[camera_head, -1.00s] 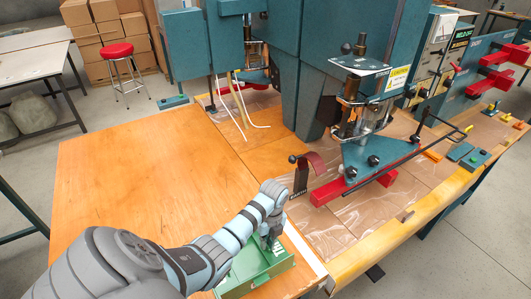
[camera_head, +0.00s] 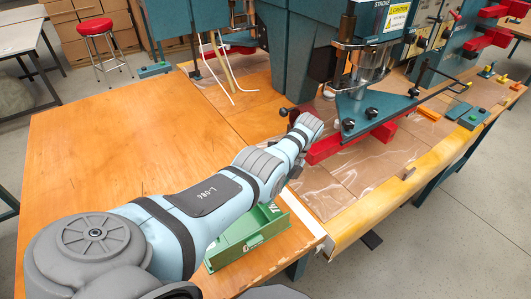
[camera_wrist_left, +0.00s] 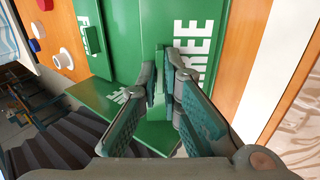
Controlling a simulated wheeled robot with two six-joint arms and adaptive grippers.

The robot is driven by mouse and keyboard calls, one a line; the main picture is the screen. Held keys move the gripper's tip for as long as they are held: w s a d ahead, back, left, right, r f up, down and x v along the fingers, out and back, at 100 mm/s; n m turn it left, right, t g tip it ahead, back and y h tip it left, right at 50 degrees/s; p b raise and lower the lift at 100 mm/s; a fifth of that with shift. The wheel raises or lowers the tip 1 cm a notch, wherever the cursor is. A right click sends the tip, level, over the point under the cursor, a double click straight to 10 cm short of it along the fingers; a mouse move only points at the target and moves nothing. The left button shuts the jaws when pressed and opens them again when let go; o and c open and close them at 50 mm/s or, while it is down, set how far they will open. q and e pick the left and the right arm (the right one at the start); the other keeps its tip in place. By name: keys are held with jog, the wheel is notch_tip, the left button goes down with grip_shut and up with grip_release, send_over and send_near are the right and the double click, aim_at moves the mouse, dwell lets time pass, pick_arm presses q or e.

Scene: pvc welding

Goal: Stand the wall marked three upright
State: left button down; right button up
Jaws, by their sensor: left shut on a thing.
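The green wall marked THREE (camera_wrist_left: 197,45) shows in the left wrist view with its white letters partly covered by my fingers. My left gripper (camera_wrist_left: 163,82) is shut on this wall's green edge. The exact contact and the wall's tilt are hard to tell. A second green panel (camera_wrist_left: 90,50) with white letters starting with F lies to the left. In the head view, the green box (camera_head: 245,240) sits near the table's front edge, partly behind my left arm. My right gripper is not in view.
The wooden table (camera_head: 110,125) is clear at left. A teal welding machine (camera_head: 360,100) with a red bar (camera_head: 335,143) stands behind and right of my arm. Clear plastic sheet (camera_head: 330,190) lies on the right part. In the wrist view, round buttons (camera_wrist_left: 62,58) lie at upper left.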

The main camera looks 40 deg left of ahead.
pick_arm(q)
jog(key=shift+w+b, duration=0.1)
jog(key=shift+b, duration=0.25)
dwell(0.5)
dwell(0.3)
jog(key=c, duration=1.7)
grip_release()
